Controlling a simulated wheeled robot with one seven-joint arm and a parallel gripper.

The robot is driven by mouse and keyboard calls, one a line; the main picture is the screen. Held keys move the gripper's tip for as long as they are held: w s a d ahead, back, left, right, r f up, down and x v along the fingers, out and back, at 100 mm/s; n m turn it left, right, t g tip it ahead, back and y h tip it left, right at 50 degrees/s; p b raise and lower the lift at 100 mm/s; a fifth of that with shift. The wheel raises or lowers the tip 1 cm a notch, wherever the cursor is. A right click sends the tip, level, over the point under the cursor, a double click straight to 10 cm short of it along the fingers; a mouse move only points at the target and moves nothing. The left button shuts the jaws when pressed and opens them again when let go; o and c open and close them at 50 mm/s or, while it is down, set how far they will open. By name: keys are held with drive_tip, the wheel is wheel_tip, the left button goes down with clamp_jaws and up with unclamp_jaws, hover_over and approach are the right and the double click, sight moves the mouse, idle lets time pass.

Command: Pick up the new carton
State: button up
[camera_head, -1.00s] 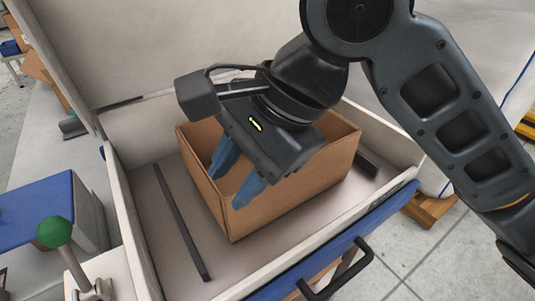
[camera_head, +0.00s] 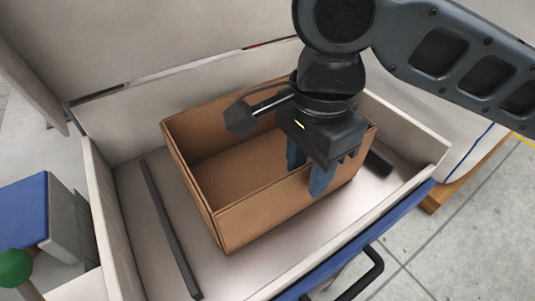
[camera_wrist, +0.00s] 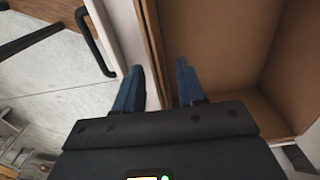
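The carton (camera_head: 262,215) is an open-topped, empty brown box standing in a pale tray (camera_head: 120,215). My gripper (camera_head: 307,180) points down at the carton's front wall, towards its right end. Its blue fingers are apart. In the wrist view the gripper (camera_wrist: 159,68) has one finger on the inner side of the carton (camera_wrist: 225,45) and the other outside, with the wall's edge between them. A gap shows between the fingers, and I cannot tell whether either touches the wall.
Dark bars lie on the tray floor left (camera_head: 168,225) and right of the carton. A blue front edge with a black handle (camera_head: 365,278) is at the front. A green knob (camera_head: 15,267) stands at lower left. A raised pale panel is behind.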

drive_tip(key=shift+f, duration=0.7)
drive_tip(key=shift+c, duration=0.3)
clamp_jaws()
